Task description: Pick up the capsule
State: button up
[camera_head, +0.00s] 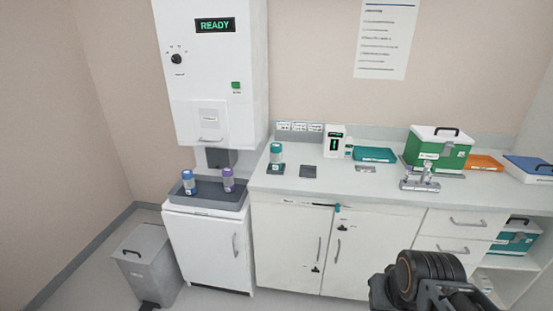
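Three capsule-like cylinders with clear middles are in view, and I cannot tell which is the task's capsule. A teal-capped one (276,153) stands upright on a dark pad at the counter's left end. A blue-capped one (188,182) and a purple-capped one (228,180) stand in the dark tray (207,204) below the wall station (212,75). Part of my arm shows at the bottom right, well apart from all three. My gripper's fingers are not in view.
The white counter (340,183) holds an empty dark pad (308,172), a white device (334,141), a teal tray (374,154), a green box (437,150) and a metal stand (420,180). A grey bin (147,263) stands on the floor at left.

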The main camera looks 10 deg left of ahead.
aim_at(273, 167)
jog(key=u, duration=0.65)
jog(key=i, duration=1.75)
jog(key=u, duration=0.35)
